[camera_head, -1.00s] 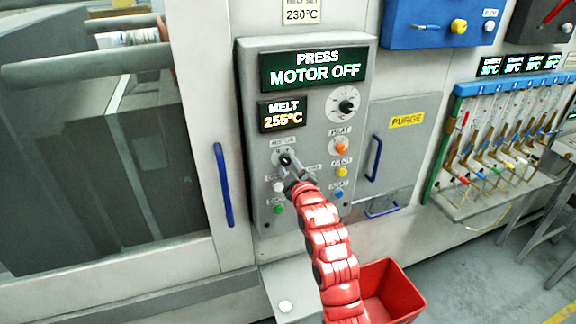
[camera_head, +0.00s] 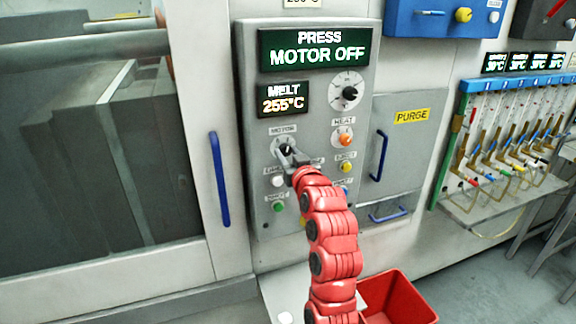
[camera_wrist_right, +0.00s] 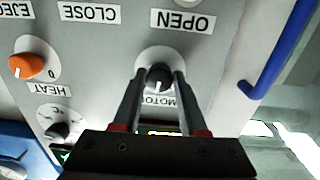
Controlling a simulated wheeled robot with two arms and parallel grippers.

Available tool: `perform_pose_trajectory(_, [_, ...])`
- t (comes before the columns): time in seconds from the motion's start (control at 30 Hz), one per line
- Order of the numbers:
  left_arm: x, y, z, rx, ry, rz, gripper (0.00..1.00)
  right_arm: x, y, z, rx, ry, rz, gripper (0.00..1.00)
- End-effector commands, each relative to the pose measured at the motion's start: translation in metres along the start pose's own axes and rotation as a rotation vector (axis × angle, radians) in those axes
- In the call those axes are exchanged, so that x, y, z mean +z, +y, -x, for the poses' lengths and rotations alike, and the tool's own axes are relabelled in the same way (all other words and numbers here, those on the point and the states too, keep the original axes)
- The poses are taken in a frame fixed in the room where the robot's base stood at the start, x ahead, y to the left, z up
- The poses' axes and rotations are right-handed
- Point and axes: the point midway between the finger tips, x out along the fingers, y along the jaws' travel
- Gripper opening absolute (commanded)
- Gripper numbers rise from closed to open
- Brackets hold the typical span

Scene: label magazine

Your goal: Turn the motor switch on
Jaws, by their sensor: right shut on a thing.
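The control panel (camera_head: 245,120) shows PRESS MOTOR OFF on its upper display (camera_head: 318,48). The motor switch is a black knob (camera_head: 286,149) under the MOTOR label, on the panel's left side. My right gripper (camera_head: 285,153) reaches it on the red arm. In the right wrist view, my right gripper (camera_wrist_right: 158,80) has its two fingers on either side of the black motor knob (camera_wrist_right: 158,77), shut on it. The knob's white mark shows there, and the picture is upside down. The MOTOR label is partly covered by a finger. My left gripper is not in view.
An orange HEAT knob (camera_head: 343,139) sits right of the motor knob. White (camera_head: 278,181) and green (camera_head: 279,207) buttons lie below. A blue door handle (camera_head: 220,180) is to the left, and a red bin (camera_head: 400,298) stands below right.

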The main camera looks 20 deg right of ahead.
Motion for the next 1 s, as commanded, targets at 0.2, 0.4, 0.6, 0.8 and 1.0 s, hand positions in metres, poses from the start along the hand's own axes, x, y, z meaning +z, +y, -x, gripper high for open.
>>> perform_pose_trajectory(0.2, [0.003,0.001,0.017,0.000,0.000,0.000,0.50,0.003,0.000,0.000,-0.006,-0.006,-0.187,0.00])
perform_pose_trajectory(0.4, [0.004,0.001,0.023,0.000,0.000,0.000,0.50,0.002,0.000,0.000,-0.009,-0.013,-0.322,0.00])
perform_pose_trajectory(0.6, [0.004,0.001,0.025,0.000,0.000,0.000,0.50,0.002,-0.001,0.000,-0.011,-0.015,-0.410,0.00])
perform_pose_trajectory(0.8, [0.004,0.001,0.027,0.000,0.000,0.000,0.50,0.001,0.000,0.000,-0.012,-0.017,-0.452,0.00])
perform_pose_trajectory(1.0, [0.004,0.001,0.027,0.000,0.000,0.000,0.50,0.001,-0.001,-0.001,-0.012,-0.017,-0.461,0.00])
